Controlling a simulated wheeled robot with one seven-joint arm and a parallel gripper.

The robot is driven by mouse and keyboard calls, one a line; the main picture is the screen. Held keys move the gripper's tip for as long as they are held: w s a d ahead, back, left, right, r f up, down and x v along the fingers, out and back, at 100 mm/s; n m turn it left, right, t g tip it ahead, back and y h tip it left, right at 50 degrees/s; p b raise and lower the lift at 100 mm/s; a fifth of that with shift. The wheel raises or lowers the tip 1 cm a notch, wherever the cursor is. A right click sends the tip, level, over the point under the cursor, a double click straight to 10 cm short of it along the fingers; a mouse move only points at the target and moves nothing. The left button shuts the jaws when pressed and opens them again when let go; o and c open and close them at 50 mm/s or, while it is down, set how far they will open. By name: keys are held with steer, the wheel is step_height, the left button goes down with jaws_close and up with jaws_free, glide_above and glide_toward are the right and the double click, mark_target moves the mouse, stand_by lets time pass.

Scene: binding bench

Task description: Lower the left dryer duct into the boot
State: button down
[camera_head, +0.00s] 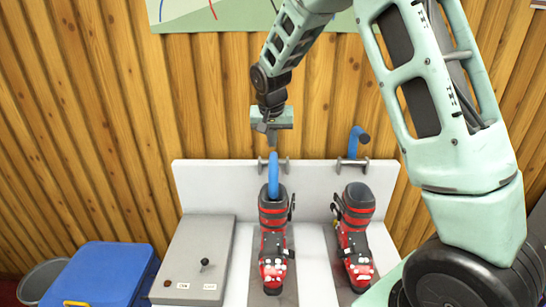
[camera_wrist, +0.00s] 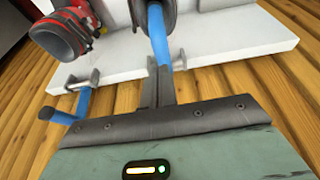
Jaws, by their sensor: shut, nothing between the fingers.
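The left dryer duct (camera_head: 273,170) is a blue tube pointing down from its bracket, its lower end at the opening of the left boot (camera_head: 273,232). That boot is red and black and stands upright. In the wrist view the duct (camera_wrist: 157,36) runs to the dark cuff of the same boot (camera_wrist: 153,14); how deep its end sits is hidden. My gripper (camera_head: 269,137) is just above the top of the duct, pointing down. In the wrist view its fingers (camera_wrist: 161,76) are together and empty, close to the duct's bracket end; contact is unclear.
The right duct (camera_head: 357,139) is tipped up above the right boot (camera_head: 355,225). A white back panel (camera_head: 225,178) stands behind both boots. A grey box with a small lever (camera_head: 198,255) is at left, beside a blue-lidded bin (camera_head: 110,270) and a grey bucket (camera_head: 42,280).

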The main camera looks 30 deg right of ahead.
steer(key=p, duration=0.4)
glide_toward(273, 174)
steer(key=w+f, duration=0.1)
steer(key=w+d+f, duration=0.1)
steer(key=f, duration=0.1)
steer(key=d+f, duration=0.1)
steer(key=f, duration=0.1)
steer(key=shift+w, duration=0.4)
steer(key=shift+f+b, duration=0.15)
steer(key=shift+b, duration=0.25)
steer(key=b, duration=0.1)
steer(key=f+b, duration=0.1)
steer(key=s+f+b, duration=0.1)
steer(key=shift+a, duration=0.25)
steer(key=shift+s, duration=0.1)
steer(key=b+v, duration=0.2)
steer(key=v, duration=1.2)
steer(key=shift+s+a, duration=0.3)
